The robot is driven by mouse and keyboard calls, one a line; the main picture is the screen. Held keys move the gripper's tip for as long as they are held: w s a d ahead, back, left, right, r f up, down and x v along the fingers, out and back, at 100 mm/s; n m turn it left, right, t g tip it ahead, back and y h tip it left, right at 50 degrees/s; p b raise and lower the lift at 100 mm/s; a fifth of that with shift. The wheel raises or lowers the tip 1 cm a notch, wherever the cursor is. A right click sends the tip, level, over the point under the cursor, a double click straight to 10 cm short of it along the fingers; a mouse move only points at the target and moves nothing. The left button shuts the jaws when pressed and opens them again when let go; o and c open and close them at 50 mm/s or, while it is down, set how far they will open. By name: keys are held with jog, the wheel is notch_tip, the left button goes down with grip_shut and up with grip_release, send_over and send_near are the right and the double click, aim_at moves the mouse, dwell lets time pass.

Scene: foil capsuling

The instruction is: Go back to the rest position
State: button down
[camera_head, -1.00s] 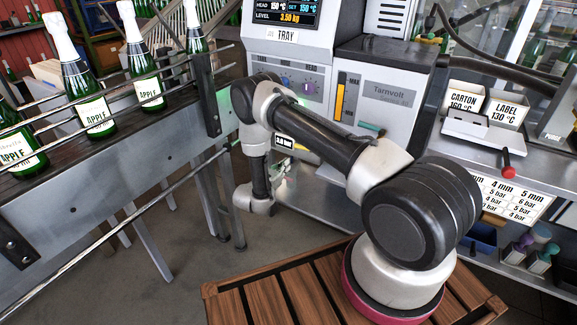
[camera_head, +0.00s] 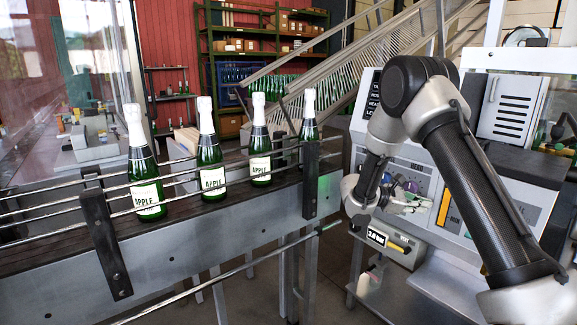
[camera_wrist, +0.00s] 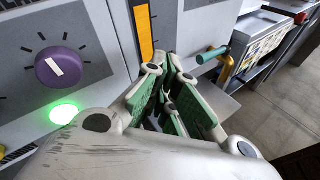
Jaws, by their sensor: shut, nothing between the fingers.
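My gripper (camera_head: 418,204) is in front of the grey machine's control panel (camera_head: 408,158), at the end of my folded arm. It is small in the head view. In the wrist view my gripper (camera_wrist: 180,112) has its green-padded fingers drawn together, with nothing held between them. A purple knob (camera_wrist: 62,66) and a lit green lamp (camera_wrist: 64,112) are on the panel to the left of the fingers. A green-tipped lever (camera_wrist: 213,55) is beyond them to the right. No marker of a rest position shows.
A conveyor (camera_head: 200,245) with rails carries several green foil-topped bottles (camera_head: 210,180) on the left. A box with a 3.0 bar display (camera_head: 376,237) sits below my gripper. A yellow gauge (camera_wrist: 146,32) is on the machine face. Grey floor (camera_wrist: 285,85) is clear at right.

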jog(key=s+d+r+m+g+y, duration=0.3)
jog(key=s+r+m+y, duration=0.5)
jog(key=s+r, duration=0.95)
jog(key=s+a+m+t+y, duration=0.3)
jog(key=s+a, duration=0.1)
jog(key=s, duration=0.5)
jog(key=s+a+m+t+y, duration=0.3)
jog(key=s+a+m, duration=0.1)
jog(key=s, duration=0.6)
jog(key=shift+s+a+r+y, duration=0.3)
jog(key=shift+a+r+y, duration=0.1)
jog(key=shift+a, duration=0.3)
